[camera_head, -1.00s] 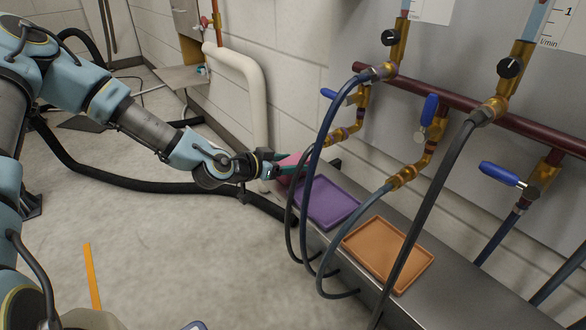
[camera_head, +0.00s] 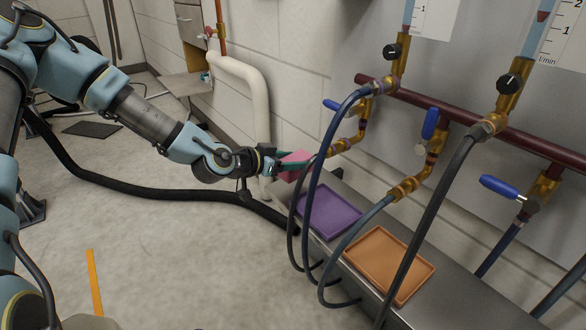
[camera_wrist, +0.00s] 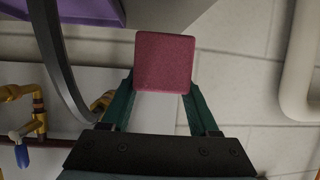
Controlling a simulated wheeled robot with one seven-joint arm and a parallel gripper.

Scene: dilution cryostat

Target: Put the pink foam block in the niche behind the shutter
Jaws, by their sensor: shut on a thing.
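The pink foam block (camera_head: 294,175) is held between the green fingers of my gripper (camera_head: 292,161), above the far end of the metal bench. In the wrist view the block (camera_wrist: 164,62) sits between the fingertips of my gripper (camera_wrist: 163,88), its square face toward the camera. A recess with a wood-coloured side (camera_head: 193,54) shows at the far wall, below a grey panel with drawer-like fronts (camera_head: 188,22). I cannot tell whether this is the niche and its shutter.
A purple tray (camera_head: 330,212) and an orange tray (camera_head: 388,262) lie on the metal bench (camera_head: 455,300). Dark hoses (camera_head: 318,205) hang close to my gripper on its right. A thick cream pipe (camera_head: 258,100) stands behind it. Open floor (camera_head: 170,250) lies to the left.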

